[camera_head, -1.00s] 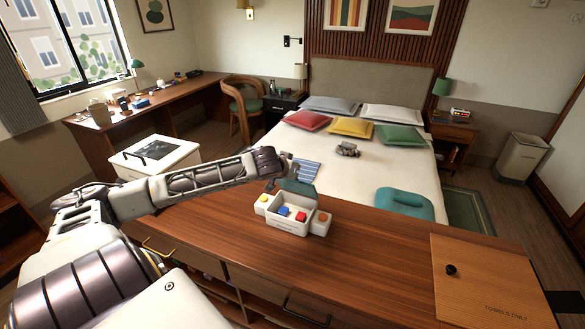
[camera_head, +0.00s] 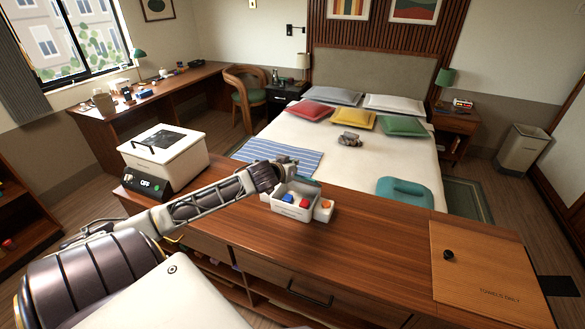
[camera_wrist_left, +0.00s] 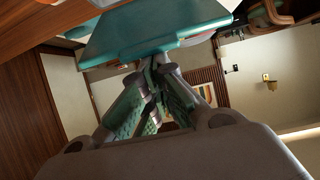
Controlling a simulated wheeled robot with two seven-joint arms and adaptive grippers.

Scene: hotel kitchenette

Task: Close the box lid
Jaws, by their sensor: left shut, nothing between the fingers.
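The white box (camera_head: 291,211) stands on the wooden counter with a red and a blue item inside. Its teal lid (camera_head: 309,182) is open at the back of the box and partly hidden behind my left gripper (camera_head: 288,168). In the left wrist view the lid (camera_wrist_left: 155,35) spans the top as a broad teal slab, just beyond the fingers. The left gripper (camera_wrist_left: 150,110) is shut and empty, close to the lid; I cannot tell whether it touches. My right gripper is not in view.
A white appliance (camera_head: 165,150) with a lit display stands on the counter's left end. The counter (camera_head: 370,240) between box and board is clear. The bed (camera_head: 370,165) is behind.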

